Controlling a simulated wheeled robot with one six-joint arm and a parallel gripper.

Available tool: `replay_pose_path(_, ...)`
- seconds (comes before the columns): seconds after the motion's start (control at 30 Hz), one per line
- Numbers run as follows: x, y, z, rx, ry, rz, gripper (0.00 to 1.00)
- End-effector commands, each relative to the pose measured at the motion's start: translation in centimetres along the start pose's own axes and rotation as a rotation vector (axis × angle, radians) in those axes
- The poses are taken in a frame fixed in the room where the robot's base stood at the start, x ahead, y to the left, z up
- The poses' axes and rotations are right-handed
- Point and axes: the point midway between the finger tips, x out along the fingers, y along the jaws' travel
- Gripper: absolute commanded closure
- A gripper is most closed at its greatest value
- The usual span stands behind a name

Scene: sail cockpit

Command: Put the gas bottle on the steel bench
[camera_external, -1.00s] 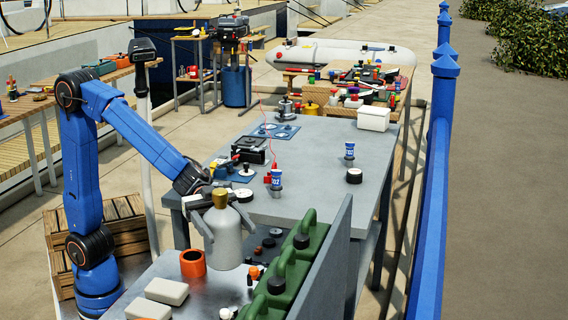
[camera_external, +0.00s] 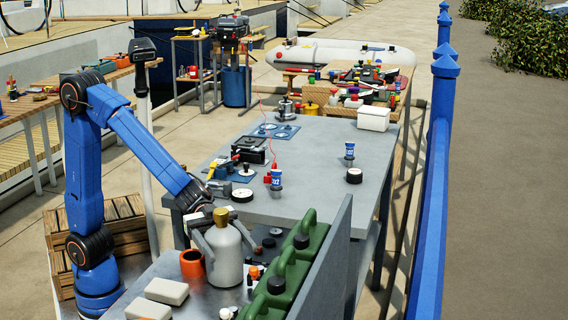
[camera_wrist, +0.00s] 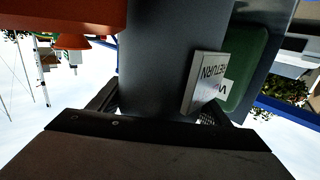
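The gas bottle (camera_external: 226,262) is a pale grey cylinder with a brass-coloured cap, upright in the outside view. My gripper (camera_external: 227,246) has its fingers on both sides of the bottle's upper body, closed on it. The bottle's base is over the steel bench (camera_external: 205,300), at or very near its top; I cannot tell if it touches. In the wrist view the bottle (camera_wrist: 155,60) is a dark grey body between my black fingers (camera_wrist: 160,108).
An orange cup (camera_external: 192,263) stands just left of the bottle. Green jerrycans (camera_external: 290,272) stand close on its right, before an upright grey panel (camera_external: 330,270). White boxes (camera_external: 166,291) lie at front left. Small items lie around it. A grey table (camera_external: 310,190) is behind.

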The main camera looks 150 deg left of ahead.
Motion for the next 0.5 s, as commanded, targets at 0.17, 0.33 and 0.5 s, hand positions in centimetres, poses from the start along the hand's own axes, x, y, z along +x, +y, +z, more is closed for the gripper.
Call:
replay_pose_path(0.17, -0.01, 0.00, -0.05, 0.000, 0.000, 0.000, 0.12)
replay_pose_path(0.33, -0.01, 0.00, -0.07, 0.000, 0.000, 0.000, 0.12)
replay_pose_path(0.5, -0.78, -0.05, -0.34, 0.001, 0.001, -0.002, 0.12)
